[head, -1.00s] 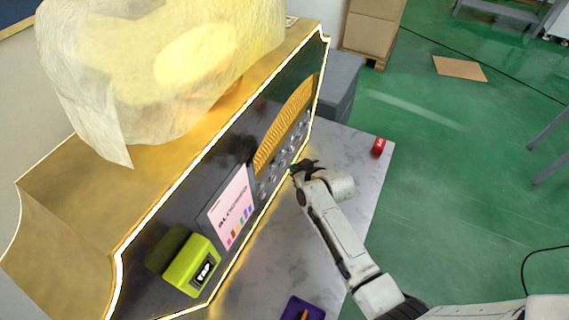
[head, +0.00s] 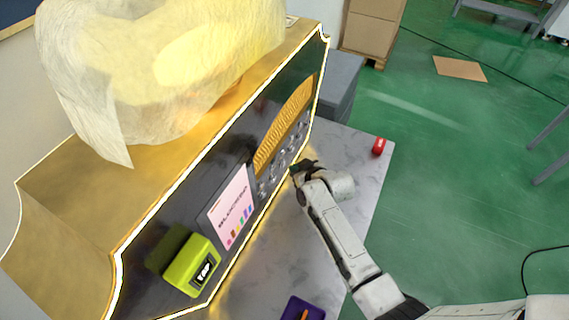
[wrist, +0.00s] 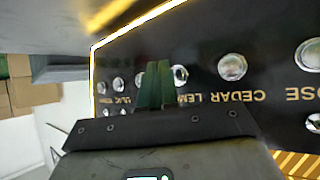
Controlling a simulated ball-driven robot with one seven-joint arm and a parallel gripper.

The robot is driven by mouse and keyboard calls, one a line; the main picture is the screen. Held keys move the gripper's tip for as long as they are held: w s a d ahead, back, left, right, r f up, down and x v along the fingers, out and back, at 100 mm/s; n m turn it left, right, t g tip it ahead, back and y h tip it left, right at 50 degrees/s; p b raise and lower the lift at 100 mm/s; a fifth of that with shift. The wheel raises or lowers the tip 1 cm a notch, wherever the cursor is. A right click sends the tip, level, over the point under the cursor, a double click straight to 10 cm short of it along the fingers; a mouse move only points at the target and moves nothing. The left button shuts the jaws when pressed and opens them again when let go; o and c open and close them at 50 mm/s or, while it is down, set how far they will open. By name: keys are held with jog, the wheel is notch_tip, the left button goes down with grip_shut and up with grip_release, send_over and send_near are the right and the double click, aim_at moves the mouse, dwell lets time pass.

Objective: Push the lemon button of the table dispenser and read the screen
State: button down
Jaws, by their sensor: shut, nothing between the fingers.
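The table dispenser (head: 150,215) is a large gold-edged black machine on a marble-look table. Its pink screen (head: 232,208) shows a dark word and coloured bars; the word is too small to read surely. In the wrist view the labels are upside down. The round metal lemon button (wrist: 180,75) sits above a partly hidden label starting "LEM". The cedar button (wrist: 232,67) is to its right. My gripper (wrist: 156,68), with green fingers together and empty, is just left of the lemon button, covering part of its label. Contact with the panel cannot be told. My gripper (head: 293,169) also shows at the panel in the head view.
A lime-green box (head: 190,268) sits on the dispenser's front. A red can (head: 379,147) stands at the table's far right corner. A purple tray (head: 297,309) is at the near edge. Marble (head: 345,150) right of my gripper is clear.

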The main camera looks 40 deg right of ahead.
jog(key=shift+w, duration=0.1)
dwell(0.3)
jog(key=shift+w+a, duration=0.15)
jog(key=shift+w, duration=0.15)
jog(key=shift+w+a, duration=0.2)
jog(key=shift+w, duration=0.2)
dwell(1.0)
jog(key=shift+s, duration=0.1)
jog(key=shift+s+d, duration=0.3)
jog(key=shift+s, duration=0.4)
jog(key=shift+s+d+p, duration=0.2)
jog(key=shift+s+d, duration=0.1)
jog(key=shift+s, duration=0.5)
jog(key=shift+s+d+p, duration=0.2)
jog(key=shift+s+d, duration=0.05)
jog(key=shift+s, duration=0.55)
jog(key=shift+s+d+p, duration=0.2)
jog(key=shift+s+d, duration=0.1)
jog(key=shift+s, duration=0.5)
